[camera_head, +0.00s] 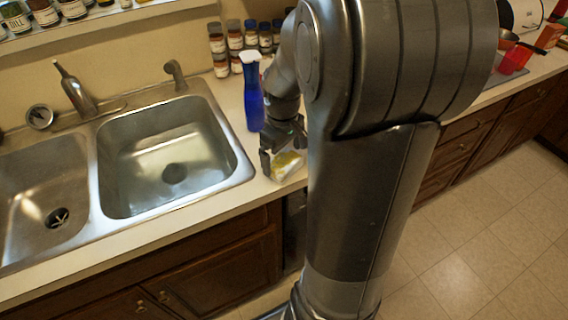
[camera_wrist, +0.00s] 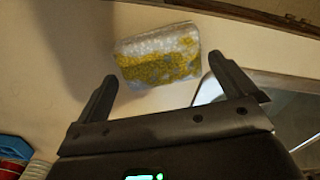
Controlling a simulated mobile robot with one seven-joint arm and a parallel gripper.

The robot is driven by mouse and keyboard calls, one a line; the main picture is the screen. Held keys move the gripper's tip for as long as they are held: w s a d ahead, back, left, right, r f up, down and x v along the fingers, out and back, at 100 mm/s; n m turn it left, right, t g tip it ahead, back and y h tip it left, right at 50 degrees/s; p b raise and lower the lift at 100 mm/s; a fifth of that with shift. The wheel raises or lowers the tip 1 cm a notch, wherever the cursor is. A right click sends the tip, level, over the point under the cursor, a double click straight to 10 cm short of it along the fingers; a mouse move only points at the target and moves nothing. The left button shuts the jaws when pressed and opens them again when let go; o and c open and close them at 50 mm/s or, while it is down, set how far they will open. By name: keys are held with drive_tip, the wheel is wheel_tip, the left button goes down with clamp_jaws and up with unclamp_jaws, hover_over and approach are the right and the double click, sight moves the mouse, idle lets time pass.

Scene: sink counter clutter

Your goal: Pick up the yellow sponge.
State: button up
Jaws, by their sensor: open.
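The yellow sponge (camera_wrist: 158,58) lies on the counter in the wrist view, with a pale whitish part along its upper side and a mottled yellow part below. In the head view the sponge (camera_head: 287,165) shows just beneath my gripper (camera_head: 283,152), right of the sink, partly hidden by my gripper and arm. In the wrist view my gripper (camera_wrist: 168,92) is open, its fingers apart on the left and right. The sponge lies ahead of the gap between the fingertips. Nothing is held.
Several spice jars (camera_head: 235,40) line the wall.

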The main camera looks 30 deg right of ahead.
drive_tip(key=shift+f, duration=1.25)
drive_tip(key=shift+c, duration=0.6)
drive_tip(key=c, duration=0.7)
drive_tip(key=shift+c, duration=0.2)
drive_tip(key=shift+r, duration=0.15)
wheel_tip(320, 180, up, 4)
drive_tip(key=shift+r, duration=0.15)
drive_tip(key=s+d+r, duration=0.6)
drive_tip(key=s+d, duration=0.2)
drive_tip(key=shift+s+d+r, duration=0.15)
drive_tip(key=shift+r, duration=0.1)
